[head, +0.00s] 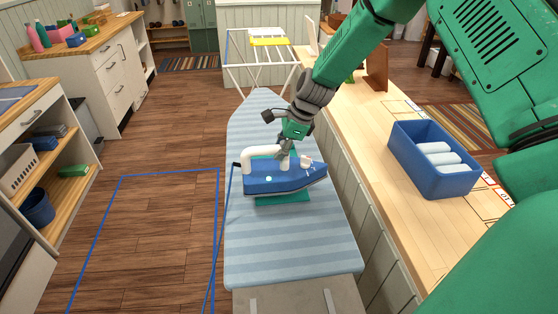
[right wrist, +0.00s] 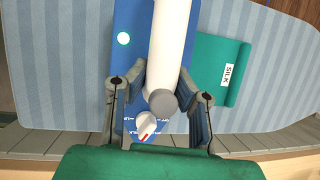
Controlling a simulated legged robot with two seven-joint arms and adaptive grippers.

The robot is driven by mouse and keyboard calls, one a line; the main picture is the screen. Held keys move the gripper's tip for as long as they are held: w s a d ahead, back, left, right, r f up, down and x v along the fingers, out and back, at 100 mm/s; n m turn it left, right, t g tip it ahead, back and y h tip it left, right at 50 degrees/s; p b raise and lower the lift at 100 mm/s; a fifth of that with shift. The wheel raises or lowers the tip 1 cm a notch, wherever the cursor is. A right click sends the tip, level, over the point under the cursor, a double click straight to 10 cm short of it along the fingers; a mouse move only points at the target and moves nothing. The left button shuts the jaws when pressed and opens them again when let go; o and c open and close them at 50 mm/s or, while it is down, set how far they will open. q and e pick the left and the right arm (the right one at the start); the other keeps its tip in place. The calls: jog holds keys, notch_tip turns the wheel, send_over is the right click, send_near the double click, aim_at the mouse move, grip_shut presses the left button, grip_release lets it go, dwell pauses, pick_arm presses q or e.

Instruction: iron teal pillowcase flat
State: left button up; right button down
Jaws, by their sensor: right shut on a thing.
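The ironing board (head: 275,255) has a blue striped cover and runs away from me. The blue iron (head: 285,178) with a white handle (head: 263,151) is on the board, over the teal pillowcase (head: 282,199). Much of the pillowcase is hidden under the iron. In the right wrist view the pillowcase (right wrist: 218,75) shows a white "SILK" label (right wrist: 228,76) and a folded or rolled edge. My right gripper (head: 287,152) is shut on the iron's white handle; its fingers (right wrist: 160,103) sit on both sides of it. My left gripper is not in view.
A blue bin (head: 432,175) with white rolls stands on the wooden counter (head: 405,220) right of the board. A drying rack (head: 262,65) stands beyond the board's far end. Shelves (head: 60,190) stand at left; floor between is clear.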

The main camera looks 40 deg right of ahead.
aim_at(282, 141)
jog(key=r, duration=0.1)
jog(key=d+r, duration=0.1)
jog(key=r, duration=0.1)
jog(key=shift+a, duration=0.5)
jog(key=shift+d, duration=0.35)
